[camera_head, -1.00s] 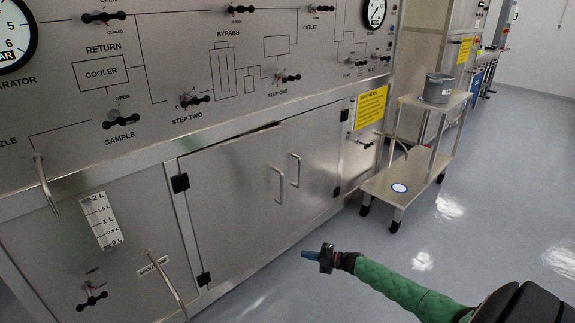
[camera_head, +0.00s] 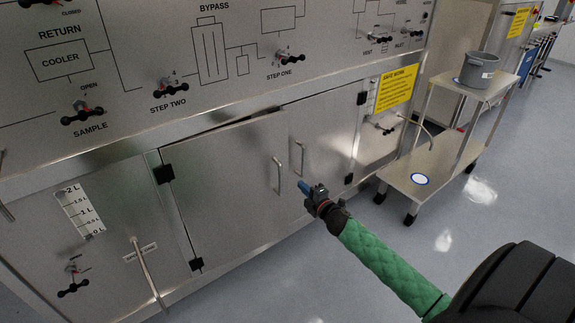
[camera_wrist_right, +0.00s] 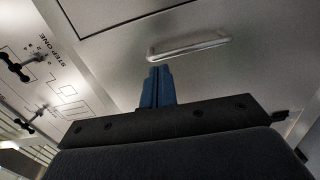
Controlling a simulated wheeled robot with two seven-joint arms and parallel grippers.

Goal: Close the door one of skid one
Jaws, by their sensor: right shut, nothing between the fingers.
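Skid one's cabinet has two metal doors below its panel. The left door (camera_head: 225,185) hangs on black hinges at its left edge and has a bar handle (camera_head: 277,175). A dark wedge along its top edge shows it slightly ajar. The right door (camera_head: 325,135) has its own handle (camera_head: 297,156) and looks about flush. My right gripper (camera_head: 304,187) has blue fingers, shut and empty, just below the right door's handle in the picture. In the right wrist view the shut fingers (camera_wrist_right: 158,86) point at a door handle (camera_wrist_right: 188,45), with contact unclear. My left gripper is out of view.
A steel cart (camera_head: 440,160) with a grey bucket (camera_head: 478,70) stands to the right of the cabinet. Valve knobs (camera_head: 168,88) line the panel above. A slanted bar (camera_head: 148,272) stands out at lower left. The floor (camera_head: 490,225) at right is clear.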

